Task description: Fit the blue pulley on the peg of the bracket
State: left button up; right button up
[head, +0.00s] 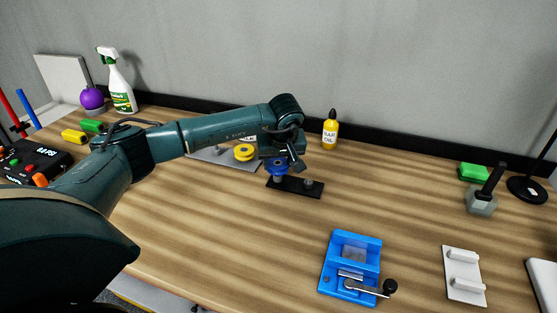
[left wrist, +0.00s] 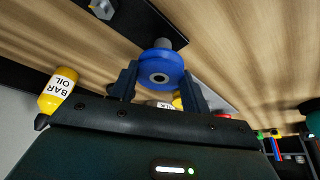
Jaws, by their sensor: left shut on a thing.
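The blue pulley (head: 277,171) is held in my left gripper (head: 280,163), just above the left end of a black bracket plate (head: 298,188). In the left wrist view, the gripper (left wrist: 161,88) has one finger on each side of the blue pulley (left wrist: 160,66), whose dark centre hole faces the camera. A grey cylinder (left wrist: 176,43) shows just beyond the pulley, at the plate (left wrist: 150,24). I cannot tell whether the pulley is around a peg or only over it. A second grey stub (head: 308,182) stands at the plate's right end. My right gripper is not in view.
A grey plate (head: 210,154) with a yellow pulley (head: 245,152) lies left of the bracket. The oil bottle (head: 330,134) stands behind it. A blue vise (head: 352,268) and a white rack (head: 464,275) stand in front. Clear wood lies right of the bracket.

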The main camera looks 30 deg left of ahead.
pick_arm(q)
jog(key=shift+f+b, duration=0.55)
jog(key=shift+f, duration=0.35)
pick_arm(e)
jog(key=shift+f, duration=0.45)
pick_arm(q)
jog(key=o, duration=1.1)
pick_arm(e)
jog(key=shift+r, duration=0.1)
pick_arm(q)
jog(key=v, duration=0.3)
jog(key=shift+w+r, duration=0.1)
jog(key=b+v, duration=0.1)
jog(key=v, duration=0.9)
jog(key=shift+r, duration=0.1)
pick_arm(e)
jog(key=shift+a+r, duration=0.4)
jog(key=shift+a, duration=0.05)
